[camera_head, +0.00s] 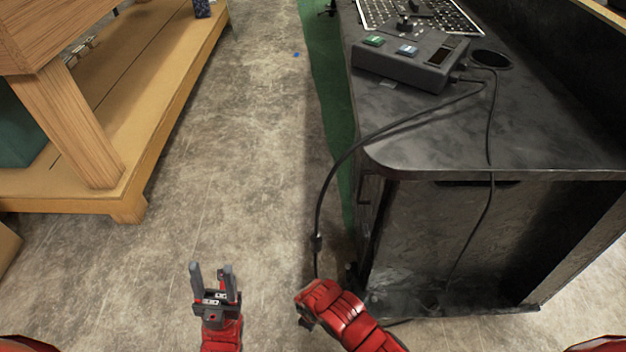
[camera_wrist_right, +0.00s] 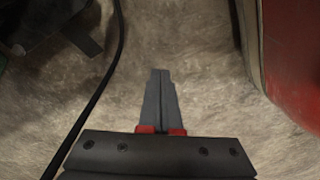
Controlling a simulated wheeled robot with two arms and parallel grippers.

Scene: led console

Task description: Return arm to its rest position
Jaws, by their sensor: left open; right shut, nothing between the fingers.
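My left gripper (camera_head: 212,270) is in the lower middle of the head view, over the bare floor. Its two grey fingers stand apart with nothing between them. My right arm is the red one just right of it, beside the near corner of the dark desk; its fingers are hidden in the head view. In the right wrist view my right gripper (camera_wrist_right: 160,74) has its fingers together, empty, above the concrete floor. A grey console box (camera_head: 405,62) with a green button (camera_head: 374,41) and a blue button (camera_head: 407,50) sits on the desk.
The dark desk (camera_head: 440,140) fills the right side. A black cable (camera_head: 335,165) hangs off its edge near my right arm and crosses the right wrist view (camera_wrist_right: 103,85). A wooden workbench (camera_head: 150,110) stands left. Open concrete floor (camera_head: 240,140) lies between.

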